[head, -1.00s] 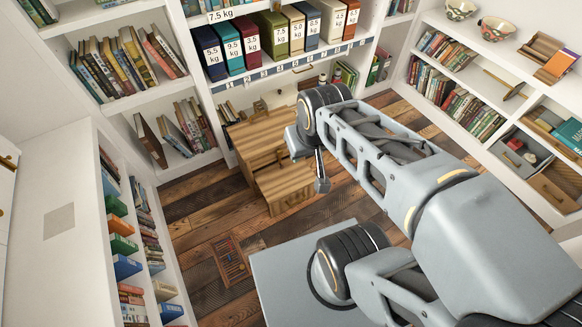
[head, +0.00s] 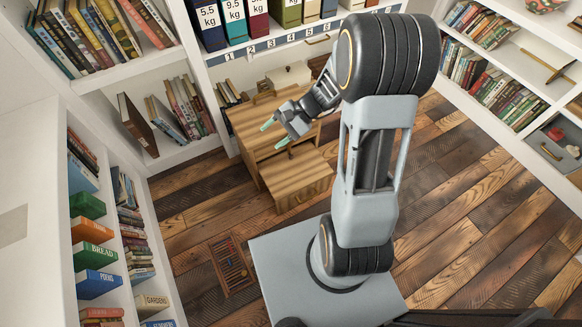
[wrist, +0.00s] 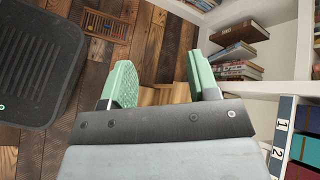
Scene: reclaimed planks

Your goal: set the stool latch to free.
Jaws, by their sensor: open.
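The wooden step stool (head: 297,178) stands on the plank floor in front of the back shelves, with a lower step in front and a higher part behind. My gripper (head: 274,134) is open, with its pale green fingertips over the higher part of the stool; I cannot tell whether they touch it. In the wrist view my gripper (wrist: 162,78) shows its two fingers spread with nothing held, and a piece of the stool (wrist: 168,95) shows between them. A small dark thing near the fingertips may be the latch, but it is too small to tell.
A small slatted wooden object (head: 231,265) lies on the floor at the left. White bookcases stand at the left, back and right, with weight-marked binders (head: 233,20) on the back shelf. Bare floor (head: 480,200) is open at the right.

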